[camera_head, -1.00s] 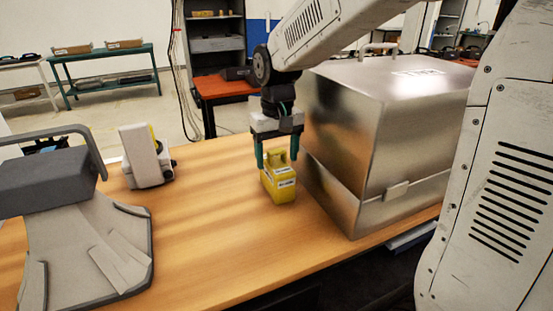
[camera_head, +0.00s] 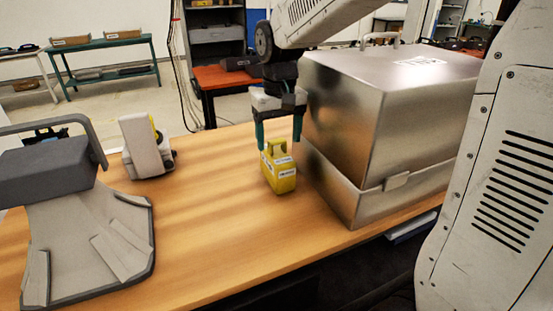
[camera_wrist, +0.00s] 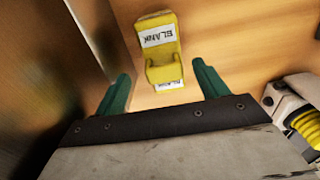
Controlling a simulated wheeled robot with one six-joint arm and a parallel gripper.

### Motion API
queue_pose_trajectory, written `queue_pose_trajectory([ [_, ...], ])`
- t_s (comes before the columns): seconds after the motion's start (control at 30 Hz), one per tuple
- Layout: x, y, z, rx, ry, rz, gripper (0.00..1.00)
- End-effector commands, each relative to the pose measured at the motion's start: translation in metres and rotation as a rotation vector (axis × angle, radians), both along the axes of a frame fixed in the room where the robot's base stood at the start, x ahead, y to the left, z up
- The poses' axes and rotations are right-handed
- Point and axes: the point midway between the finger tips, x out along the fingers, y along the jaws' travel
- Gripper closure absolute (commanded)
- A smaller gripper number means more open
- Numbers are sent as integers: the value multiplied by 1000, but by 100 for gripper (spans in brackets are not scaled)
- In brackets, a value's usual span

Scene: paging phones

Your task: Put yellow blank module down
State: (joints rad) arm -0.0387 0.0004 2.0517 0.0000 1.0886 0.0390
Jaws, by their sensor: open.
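The yellow blank module (camera_head: 280,172) stands upright on the wooden table, just left of the metal box. My gripper (camera_head: 279,146) is open, with its green fingers pointing down behind and above the module. In the wrist view the module (camera_wrist: 160,50) lies beyond the fingertips, its white label reading "BLANK". The open gripper (camera_wrist: 160,92) has nothing between its fingers there. The module looks apart from both fingers.
The large metal box (camera_head: 385,125) stands close on the right of the module. A white device with a yellow part (camera_head: 146,148) and a grey stand (camera_head: 90,235) are on the left. The wooden table (camera_head: 215,205) is clear between them and the module.

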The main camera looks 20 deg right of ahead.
Motion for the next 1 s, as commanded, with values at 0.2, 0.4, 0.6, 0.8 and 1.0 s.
queue_pose_trajectory([
  [0.2, -1, 4, -28, 0, 4, 1, 27],
  [0.4, -1, 6, -56, 0, 4, 1, 27],
  [0.6, -1, 6, -62, 0, 0, 1, 27],
  [0.8, -1, 6, -62, 0, 0, 1, 50],
  [1.0, -1, 6, -61, 0, 0, 1, 82],
])
